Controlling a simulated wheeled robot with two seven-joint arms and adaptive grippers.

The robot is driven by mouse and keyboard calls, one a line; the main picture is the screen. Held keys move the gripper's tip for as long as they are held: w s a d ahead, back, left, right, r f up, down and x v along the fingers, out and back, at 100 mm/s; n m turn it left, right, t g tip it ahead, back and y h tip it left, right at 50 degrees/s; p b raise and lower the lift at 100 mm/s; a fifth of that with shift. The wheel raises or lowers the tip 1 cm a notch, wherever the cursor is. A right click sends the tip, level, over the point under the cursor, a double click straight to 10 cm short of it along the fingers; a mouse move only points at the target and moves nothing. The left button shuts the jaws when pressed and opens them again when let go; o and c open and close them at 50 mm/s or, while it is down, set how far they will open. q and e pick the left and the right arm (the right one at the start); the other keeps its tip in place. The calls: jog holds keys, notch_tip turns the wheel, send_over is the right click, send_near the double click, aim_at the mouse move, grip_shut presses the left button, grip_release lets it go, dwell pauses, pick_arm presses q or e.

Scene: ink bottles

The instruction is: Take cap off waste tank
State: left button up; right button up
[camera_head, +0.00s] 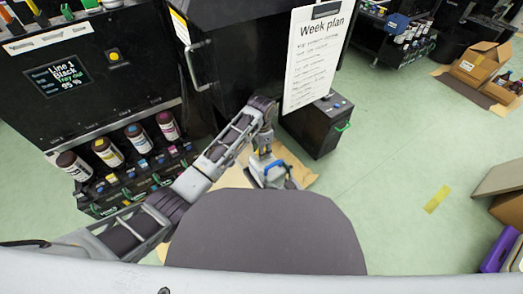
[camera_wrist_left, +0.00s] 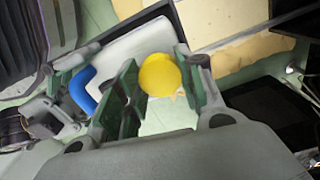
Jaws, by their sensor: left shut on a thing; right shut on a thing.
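The waste tank (camera_wrist_left: 138,45) is a pale container with a blue handle (camera_wrist_left: 83,88), standing low in front of the dark machine. It also shows in the head view (camera_head: 268,181), partly hidden by my arm and body. A round yellow cap (camera_wrist_left: 160,74) is between the green-padded fingers of my left gripper (camera_wrist_left: 161,86), which is shut on it. I cannot tell whether the cap is clear of the tank's neck. My left gripper (camera_head: 264,150) points down over the tank in the head view. My right gripper (camera_wrist_left: 70,97) is at the blue handle, shut on it.
A black box with a green handle (camera_head: 318,125) stands right of the tank. The dark machine (camera_head: 245,55) with a week plan sheet (camera_head: 316,55) is behind. Ink bottles (camera_head: 108,152) stand on the left rack. Open floor (camera_head: 400,150) lies to the right.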

pick_arm(q)
jog(key=n, duration=0.4)
jog(key=shift+d+n, duration=0.1)
jog(key=shift+n, duration=0.2)
jog(key=n, duration=0.4)
jog(key=o, duration=1.1)
jog(key=shift+r, duration=2.3)
